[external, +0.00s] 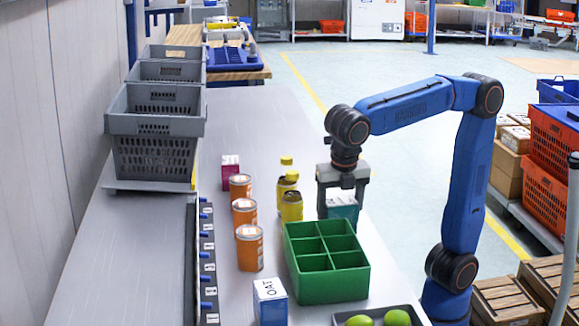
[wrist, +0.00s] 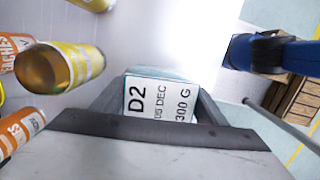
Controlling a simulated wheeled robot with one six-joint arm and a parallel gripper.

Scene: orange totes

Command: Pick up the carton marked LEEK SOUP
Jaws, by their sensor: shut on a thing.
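My gripper (external: 342,195) points down behind the green divided crate (external: 328,284). It is shut on a teal-and-white carton (external: 343,209), with one finger on each side. In the wrist view the carton (wrist: 160,100) sits between the fingers and its white top reads "D2", "05 DEC" and "300 G". The name LEEK SOUP is not readable on any carton in view. The carton's lower end is hidden behind the crate in the external view, so I cannot tell whether it touches the table.
Yellow bottles (external: 290,206) stand left of my gripper, with orange cans (external: 249,248) beyond. A magenta carton (external: 230,167) stands farther back. A blue carton marked OAT (external: 270,303) is at the front. Green fruit (external: 397,318) lies in a grey tray at the near right.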

